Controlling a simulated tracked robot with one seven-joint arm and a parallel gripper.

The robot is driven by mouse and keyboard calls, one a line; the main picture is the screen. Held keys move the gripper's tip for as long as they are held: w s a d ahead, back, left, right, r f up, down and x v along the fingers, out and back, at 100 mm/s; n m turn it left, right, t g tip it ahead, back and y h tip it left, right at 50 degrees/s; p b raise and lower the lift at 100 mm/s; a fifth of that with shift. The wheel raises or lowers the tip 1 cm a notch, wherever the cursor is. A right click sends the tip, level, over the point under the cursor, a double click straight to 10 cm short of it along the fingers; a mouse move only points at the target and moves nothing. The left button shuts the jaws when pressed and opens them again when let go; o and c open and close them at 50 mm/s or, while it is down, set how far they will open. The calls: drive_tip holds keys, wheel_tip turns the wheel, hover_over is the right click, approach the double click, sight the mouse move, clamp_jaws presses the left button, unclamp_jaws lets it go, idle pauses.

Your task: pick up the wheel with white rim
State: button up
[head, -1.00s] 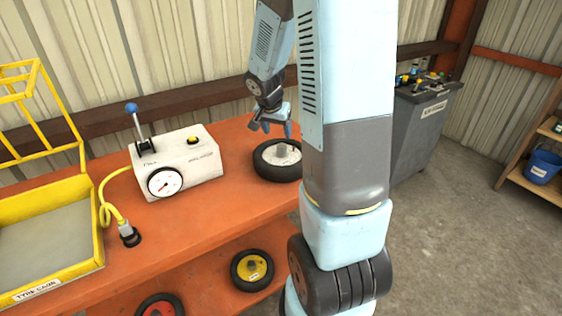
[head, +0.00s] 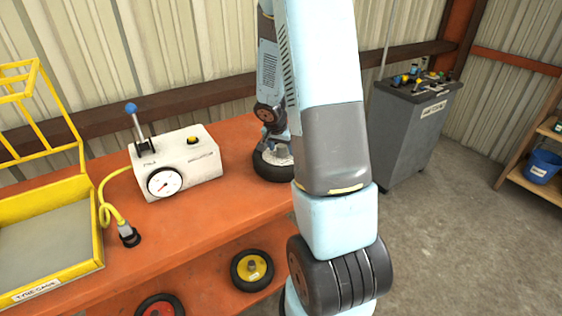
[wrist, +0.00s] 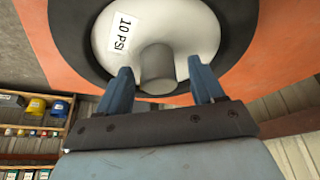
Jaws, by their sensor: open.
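The wheel with white rim (head: 266,168) lies flat on the orange bench top, partly hidden behind my arm in the head view. In the wrist view its white rim (wrist: 192,22) fills the upper middle, with a "10 PSI" label, a grey central hub (wrist: 157,68) and a black tyre around it. My gripper (wrist: 157,78) is open, with one blue finger on each side of the hub. Whether the fingers touch the hub I cannot tell. In the head view my gripper (head: 277,148) is down at the wheel.
A white gauge box (head: 205,163) with a lever stands left of the wheel on the orange bench (head: 190,215). A yellow tyre cage (head: 98,235) is at far left. Wheels with yellow (head: 252,268) and red rims (head: 160,306) lie on the lower shelf. A grey cabinet (head: 405,140) stands right.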

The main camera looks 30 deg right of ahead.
drive_tip(key=shift+d+f, duration=0.1)
drive_tip(key=shift+f, duration=0.15)
clamp_jaws()
idle(0.5)
idle(0.9)
